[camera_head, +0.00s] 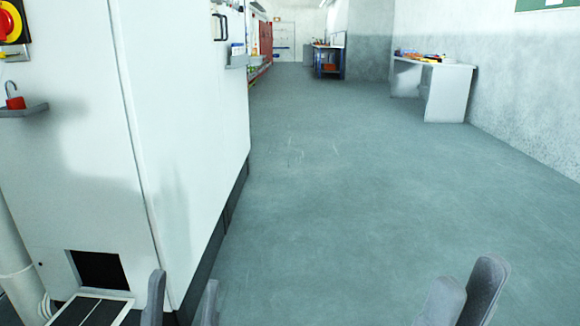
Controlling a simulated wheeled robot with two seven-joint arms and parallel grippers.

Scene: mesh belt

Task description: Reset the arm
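My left gripper (182,300) shows at the bottom edge, left of centre, as two grey fingers with a clear gap between them. It is open and empty, in front of the lower part of the white cabinet. My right gripper (464,295) shows at the bottom right as two grey fingers. They overlap in the picture, so the gap between them is hard to judge. No object shows in it. The arms behind both grippers are out of the frame.
A large white cabinet (190,120) fills the left, with a red and yellow switch (12,25) and a padlock (14,96). The grey floor (350,180) is clear in the middle. A white desk (440,90) stands by the right wall. A blue workbench (328,62) is farther back.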

